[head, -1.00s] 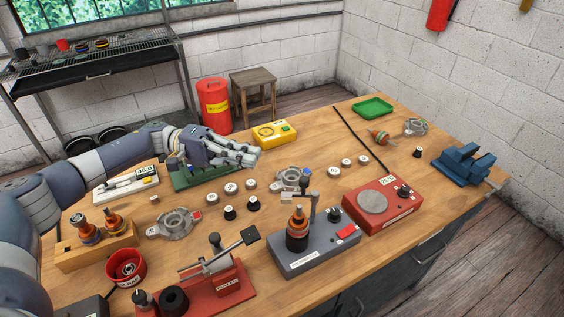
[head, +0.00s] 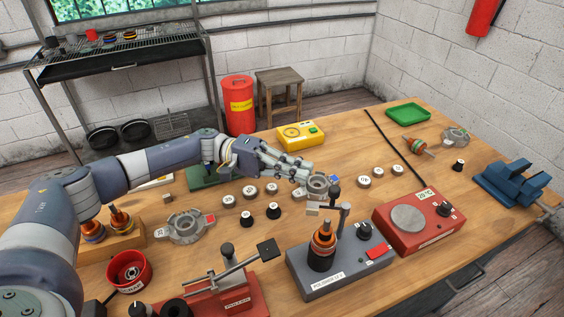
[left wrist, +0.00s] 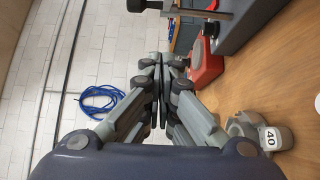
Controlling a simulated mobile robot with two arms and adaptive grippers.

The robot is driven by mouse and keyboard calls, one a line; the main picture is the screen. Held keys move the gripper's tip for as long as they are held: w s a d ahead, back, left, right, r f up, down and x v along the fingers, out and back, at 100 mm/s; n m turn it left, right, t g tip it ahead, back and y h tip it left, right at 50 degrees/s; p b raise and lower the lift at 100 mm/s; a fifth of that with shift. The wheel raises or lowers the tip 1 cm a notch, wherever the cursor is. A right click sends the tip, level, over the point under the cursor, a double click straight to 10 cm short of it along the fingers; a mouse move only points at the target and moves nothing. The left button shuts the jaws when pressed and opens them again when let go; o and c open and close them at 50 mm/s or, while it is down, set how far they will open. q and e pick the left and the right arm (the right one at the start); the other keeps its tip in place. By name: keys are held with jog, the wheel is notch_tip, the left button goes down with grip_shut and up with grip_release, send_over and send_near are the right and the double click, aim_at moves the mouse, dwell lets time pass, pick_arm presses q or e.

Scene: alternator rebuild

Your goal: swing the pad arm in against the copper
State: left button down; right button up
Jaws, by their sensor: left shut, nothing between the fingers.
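The grey polisher box (head: 308,276) stands near the front middle of the bench. A rotor (head: 322,245) with orange-copper windings stands upright on it. The pad arm (head: 335,205) is carried on a grey post (head: 343,221) just right of the rotor. It has a black knob on top and a small pale pad (head: 313,210) on its left, apart from the copper in this view. My left gripper (head: 304,174) is shut and empty, behind the polisher beside a metal housing (head: 319,186). Its closed fingers also show in the left wrist view (left wrist: 160,75). My right gripper is not in view.
A red box with a round plate (head: 425,232) stands right of the polisher. A red puller (head: 235,297) with a black-ended bar lies to its left. Several labelled white pucks and black knobs sit around the fingers. A blue vise (head: 513,184) is at the right edge.

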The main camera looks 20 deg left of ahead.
pick_arm(q)
jog(key=s+d+p, duration=0.1)
jog(key=s+d, duration=0.1)
jog(key=s+d+p, duration=0.1)
jog(key=d, duration=0.1)
jog(key=shift+s+d, duration=0.25)
jog(key=shift+s, duration=0.15)
jog(key=shift+s+a+n+t+y+p, duration=0.1)
jog(key=shift+s+n+t+p, duration=0.65)
jog(key=shift+p, duration=1.1)
jog(key=shift+s+d+n+t+y+p, duration=0.1)
jog(key=shift+s+n+t+p, duration=0.45)
jog(key=shift+p, duration=1.35)
jog(key=shift+s+a+n+t+y+p, duration=0.1)
jog(key=shift+s+n+t+p, duration=0.4)
jog(key=shift+t+p, duration=1.05)
jog(key=shift+s+g+p, duration=0.25)
jog(key=shift+g+p, duration=0.1)
